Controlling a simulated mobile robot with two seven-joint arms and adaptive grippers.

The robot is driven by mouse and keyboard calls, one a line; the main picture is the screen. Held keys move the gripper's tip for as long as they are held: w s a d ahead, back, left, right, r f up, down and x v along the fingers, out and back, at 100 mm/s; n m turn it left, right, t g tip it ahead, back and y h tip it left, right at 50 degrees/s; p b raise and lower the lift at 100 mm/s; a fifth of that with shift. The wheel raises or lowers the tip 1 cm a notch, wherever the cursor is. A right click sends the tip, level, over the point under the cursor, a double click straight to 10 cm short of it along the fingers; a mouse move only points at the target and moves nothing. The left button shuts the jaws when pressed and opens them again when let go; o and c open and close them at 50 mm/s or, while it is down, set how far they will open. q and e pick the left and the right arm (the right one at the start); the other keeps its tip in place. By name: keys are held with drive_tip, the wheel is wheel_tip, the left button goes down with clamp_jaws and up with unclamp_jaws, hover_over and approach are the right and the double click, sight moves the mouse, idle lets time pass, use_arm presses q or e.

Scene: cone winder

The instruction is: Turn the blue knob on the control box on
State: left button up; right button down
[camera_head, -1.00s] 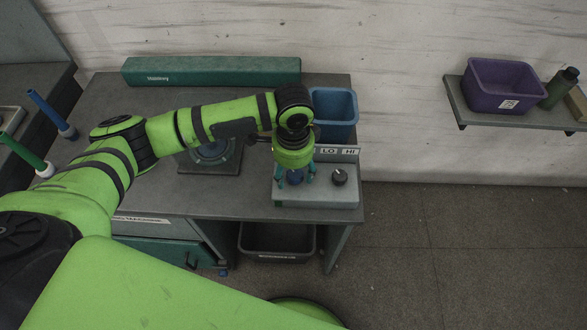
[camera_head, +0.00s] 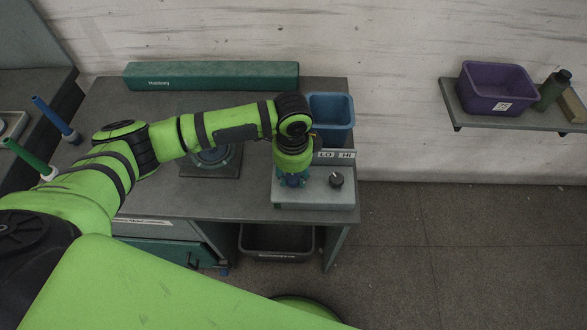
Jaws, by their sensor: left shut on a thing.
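The control box (camera_head: 312,193) is a light grey box at the front right of the grey table. A black knob (camera_head: 336,180) sits on its right half, and a sign reading LO and HI (camera_head: 337,155) stands behind it. My left gripper (camera_head: 292,182) points down over the left half of the box and is shut on the blue knob, which is mostly hidden between the teal fingers. Which way the blue knob is turned cannot be seen. My right gripper is not in view.
A blue bin (camera_head: 332,112) stands just behind the box. A long green case (camera_head: 212,75) lies along the table's back. A round device (camera_head: 212,160) sits left of the box under my arm. A purple bin (camera_head: 496,87) is on the wall shelf.

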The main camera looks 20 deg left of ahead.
use_arm(q)
drive_tip(key=m, duration=0.1)
drive_tip(key=m+p, duration=0.1)
drive_tip(key=shift+a+m+p, duration=0.25)
drive_tip(key=shift+m+p, duration=0.05)
drive_tip(key=shift+m, duration=0.1)
drive_tip(key=m+p, duration=0.1)
drive_tip(key=m, duration=0.1)
drive_tip(key=shift+m, duration=0.3)
drive_tip(key=m+p, duration=0.1)
drive_tip(key=m, duration=0.3)
drive_tip(key=shift+w+m, duration=0.15)
drive_tip(key=shift+m, duration=0.55)
drive_tip(key=o, duration=1.1)
drive_tip(key=shift+o, duration=0.2)
drive_tip(key=shift+w, duration=0.1)
